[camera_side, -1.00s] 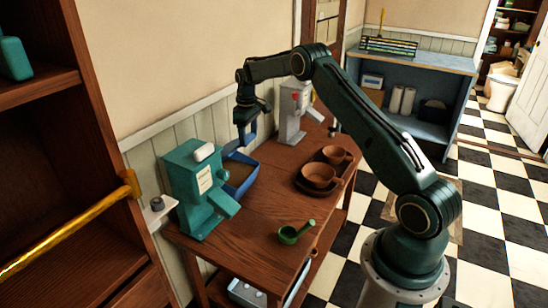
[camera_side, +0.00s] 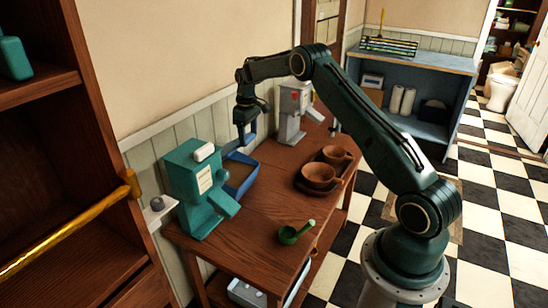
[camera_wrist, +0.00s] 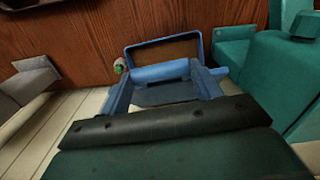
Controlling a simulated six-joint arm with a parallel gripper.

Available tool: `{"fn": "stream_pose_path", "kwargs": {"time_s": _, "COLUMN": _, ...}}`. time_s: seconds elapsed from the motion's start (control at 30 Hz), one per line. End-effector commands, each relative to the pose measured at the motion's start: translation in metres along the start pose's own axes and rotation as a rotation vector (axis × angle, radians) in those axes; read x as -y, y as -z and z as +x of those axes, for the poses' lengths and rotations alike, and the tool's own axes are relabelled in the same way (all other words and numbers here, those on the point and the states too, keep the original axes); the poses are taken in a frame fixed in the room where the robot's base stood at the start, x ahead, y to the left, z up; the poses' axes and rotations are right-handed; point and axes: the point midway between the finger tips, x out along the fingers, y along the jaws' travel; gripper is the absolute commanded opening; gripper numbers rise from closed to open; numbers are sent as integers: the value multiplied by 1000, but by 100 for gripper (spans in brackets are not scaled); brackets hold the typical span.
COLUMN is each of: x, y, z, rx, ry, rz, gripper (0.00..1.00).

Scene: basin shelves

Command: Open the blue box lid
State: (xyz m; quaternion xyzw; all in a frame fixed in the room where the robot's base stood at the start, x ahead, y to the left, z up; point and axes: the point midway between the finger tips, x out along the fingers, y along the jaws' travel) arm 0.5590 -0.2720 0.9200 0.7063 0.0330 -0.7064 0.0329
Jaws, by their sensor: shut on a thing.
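The blue box (camera_side: 252,180) stands on the wooden table against the wall, just right of the teal machine. Its top is uncovered in the side view, with a brown inside showing. The box's blue rim also shows in the wrist view (camera_wrist: 165,41). My gripper (camera_side: 246,140) is above the back of the box, fingers pointing down. In the wrist view my gripper (camera_wrist: 165,80) is shut on a blue bar-like part of the lid (camera_wrist: 160,71), which spans between the fingers. The rest of the lid is mostly hidden by the gripper.
The teal machine (camera_side: 190,190) stands close on the left of the box, a grey machine (camera_side: 290,115) on the right. A tray with brown cups (camera_side: 318,176) and a green scoop (camera_side: 290,235) lie towards the front. The table's middle is clear.

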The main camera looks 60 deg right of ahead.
Motion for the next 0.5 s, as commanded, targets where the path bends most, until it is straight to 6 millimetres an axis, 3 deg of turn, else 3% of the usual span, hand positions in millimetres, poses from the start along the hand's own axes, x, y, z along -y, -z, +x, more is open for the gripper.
{"fn": "stream_pose_path", "kwargs": {"time_s": 0.27, "x": -1, "y": 2, "z": -3, "rx": -8, "ry": -5, "rz": 0, "gripper": 22}}
{"fn": "stream_pose_path", "kwargs": {"time_s": 0.3, "x": -1, "y": 2, "z": -3, "rx": -8, "ry": -5, "rz": 0, "gripper": 71}}
{"fn": "stream_pose_path", "kwargs": {"time_s": 0.4, "x": -1, "y": 1, "z": -2, "rx": -6, "ry": -4, "rz": 1, "gripper": 85}}
{"fn": "stream_pose_path", "kwargs": {"time_s": 0.5, "x": -1, "y": 1, "z": -1, "rx": -4, "ry": -3, "rz": 1, "gripper": 85}}
